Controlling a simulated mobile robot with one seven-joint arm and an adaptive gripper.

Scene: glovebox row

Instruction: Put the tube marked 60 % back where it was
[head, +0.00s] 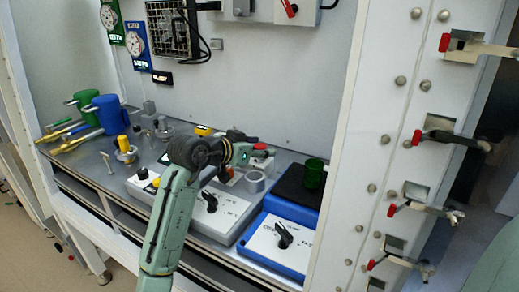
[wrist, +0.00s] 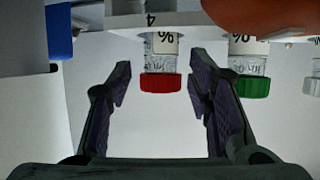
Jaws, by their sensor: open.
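My gripper (wrist: 159,88) is open in the wrist view, with one dark finger on each side of a red-capped clear tube (wrist: 161,72). The fingers do not visibly touch it. No label reading 60 % can be made out. In the head view my gripper (head: 247,152) is over the bench, and the tubes cannot be made out there.
A white-topped box with a black knob (head: 210,221) and a blue box (head: 272,262) with a black lever stand at the bench front. A dark green cup (head: 314,172) stands on a black pad. A grey ring (head: 255,182) is near my gripper. A blue block (wrist: 59,32) is upper left.

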